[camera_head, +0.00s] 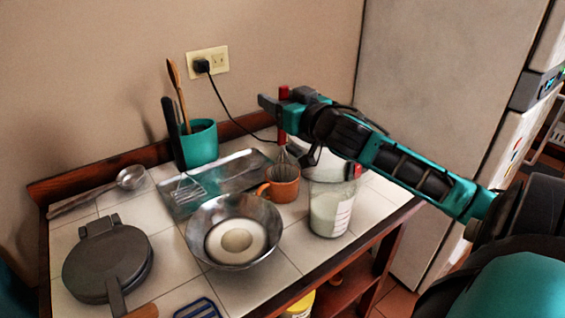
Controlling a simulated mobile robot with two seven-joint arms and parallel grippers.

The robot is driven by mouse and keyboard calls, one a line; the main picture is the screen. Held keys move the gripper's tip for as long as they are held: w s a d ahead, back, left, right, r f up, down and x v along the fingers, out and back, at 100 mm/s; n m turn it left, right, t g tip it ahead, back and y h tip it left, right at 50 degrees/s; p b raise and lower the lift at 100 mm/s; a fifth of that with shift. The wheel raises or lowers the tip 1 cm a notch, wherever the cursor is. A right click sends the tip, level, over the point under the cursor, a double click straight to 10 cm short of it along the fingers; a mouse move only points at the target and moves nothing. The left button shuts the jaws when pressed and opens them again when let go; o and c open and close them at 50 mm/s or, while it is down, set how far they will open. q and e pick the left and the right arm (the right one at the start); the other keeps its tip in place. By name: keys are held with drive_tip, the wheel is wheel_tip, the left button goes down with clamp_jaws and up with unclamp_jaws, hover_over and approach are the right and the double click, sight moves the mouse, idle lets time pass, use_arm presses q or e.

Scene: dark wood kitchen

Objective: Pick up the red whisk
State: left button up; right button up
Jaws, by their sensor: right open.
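The red whisk stands upright in an orange-brown mug (283,186) on the tiled counter. Its red handle (282,124) rises above the mug, and its wires (282,156) go down behind the rim, so their lower ends are hidden. My right gripper (281,104) reaches in from the right at the height of the handle. Its fingers are open, with the handle appearing between them; I cannot tell whether they touch it. Red shows both above and below the fingers. My left gripper is out of view.
A glass jar (330,212) of white contents stands right of the mug. A metal bowl (207,226) is in front. A metal tray (232,168), a teal utensil cup (199,146) and a plugged-in black cord are behind. A dark waffle iron (105,262) sits front left.

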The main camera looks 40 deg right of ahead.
drive_tip(key=shift+w, duration=0.4)
drive_tip(key=shift+c, duration=0.3)
clamp_jaws()
